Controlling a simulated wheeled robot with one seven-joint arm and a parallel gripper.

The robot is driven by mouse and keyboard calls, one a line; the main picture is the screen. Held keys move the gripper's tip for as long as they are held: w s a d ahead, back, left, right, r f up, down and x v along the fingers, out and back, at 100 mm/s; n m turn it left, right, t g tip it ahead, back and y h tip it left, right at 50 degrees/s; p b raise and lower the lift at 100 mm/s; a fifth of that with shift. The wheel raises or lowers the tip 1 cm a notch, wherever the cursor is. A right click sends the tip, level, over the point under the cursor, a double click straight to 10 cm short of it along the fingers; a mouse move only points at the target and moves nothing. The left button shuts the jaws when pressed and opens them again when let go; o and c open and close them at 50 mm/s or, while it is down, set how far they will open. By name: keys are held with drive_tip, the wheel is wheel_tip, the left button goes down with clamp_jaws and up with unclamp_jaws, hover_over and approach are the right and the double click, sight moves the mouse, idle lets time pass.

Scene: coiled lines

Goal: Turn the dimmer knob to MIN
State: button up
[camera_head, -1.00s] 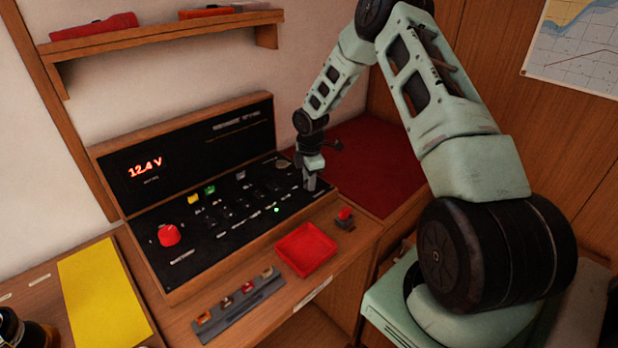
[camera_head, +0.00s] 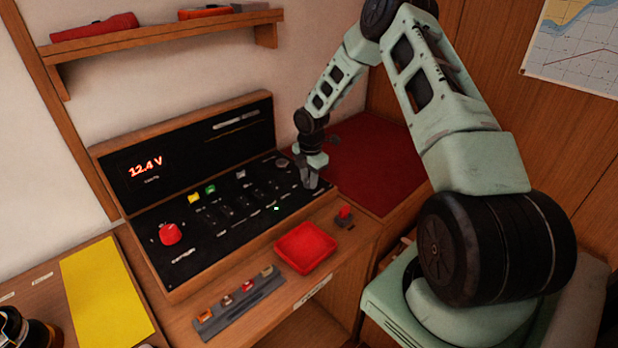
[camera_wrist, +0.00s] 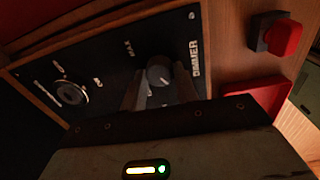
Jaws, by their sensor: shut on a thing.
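The dimmer knob (camera_wrist: 159,72) is a dark round knob on the black panel, with the word DIMMER beside it and MAX printed to its left in the wrist view. My gripper (camera_wrist: 160,88) is shut on the knob, one finger on each side. In the head view my gripper (camera_head: 310,182) is at the right end of the sloping black panel (camera_head: 225,232), and it hides the knob there. The knob's exact pointer setting is hard to read.
A second round selector (camera_wrist: 71,93) sits left of the knob. A red switch block (camera_head: 344,215) and a red tray (camera_head: 305,248) lie on the wooden ledge in front of the panel. A red knob (camera_head: 169,234) stands at the panel's left. The panel display reads 12.4 V.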

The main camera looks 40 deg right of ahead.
drive_tip(key=shift+w+r, duration=0.1)
drive_tip(key=o, duration=1)
drive_tip(key=r+b, duration=0.1)
drive_tip(key=r, duration=0.4)
drive_tip(key=r+b, duration=0.1)
drive_tip(key=r, duration=0.5)
drive_tip(key=s+r+b, duration=0.1)
drive_tip(key=r, duration=0.5)
drive_tip(key=shift+r+b, duration=0.15)
drive_tip(key=shift+b, duration=0.25)
